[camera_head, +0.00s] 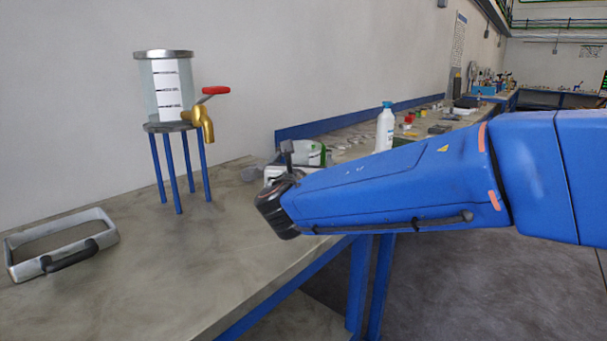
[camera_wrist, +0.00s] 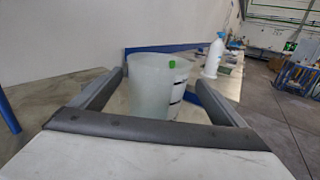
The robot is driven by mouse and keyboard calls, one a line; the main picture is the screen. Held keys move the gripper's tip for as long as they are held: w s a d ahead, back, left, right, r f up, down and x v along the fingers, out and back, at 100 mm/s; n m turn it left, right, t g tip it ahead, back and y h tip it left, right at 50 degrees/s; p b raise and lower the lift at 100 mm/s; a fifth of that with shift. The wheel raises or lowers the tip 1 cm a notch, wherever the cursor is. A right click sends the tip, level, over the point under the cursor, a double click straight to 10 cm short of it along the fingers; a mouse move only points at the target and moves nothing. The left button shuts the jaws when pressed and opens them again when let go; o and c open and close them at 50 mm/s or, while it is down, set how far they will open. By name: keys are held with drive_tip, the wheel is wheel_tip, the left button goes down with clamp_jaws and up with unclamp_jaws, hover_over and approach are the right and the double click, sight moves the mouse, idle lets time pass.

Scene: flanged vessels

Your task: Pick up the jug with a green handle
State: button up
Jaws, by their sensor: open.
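The jug (camera_wrist: 150,85) is translucent and whitish, with dark marks on its right side. A small green part (camera_wrist: 172,65) shows at its rim; the rest of the handle is hidden in the wrist view. My gripper (camera_wrist: 158,79) is open, with one finger on each side of the jug in the picture. I cannot tell whether the jug is fully between them or just beyond. In the head view the jug (camera_head: 308,152) shows small behind my gripper (camera_head: 283,160), partly covered, with green at its right side.
A clear vessel (camera_head: 165,88) with a brass tap and red lever stands on a blue-legged stand at the left. A grey tray (camera_head: 25,232) with a black handle lies at the front left. A white bottle (camera_head: 384,128) stands behind my arm. Bare bench lies between tray and gripper.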

drive_tip(key=w, duration=0.4)
drive_tip(key=shift+f, duration=0.25)
drive_tip(key=shift+s, duration=0.1)
drive_tip(key=c, duration=1.2)
drive_tip(key=shift+r, duration=0.1)
drive_tip(key=shift+c, duration=0.2)
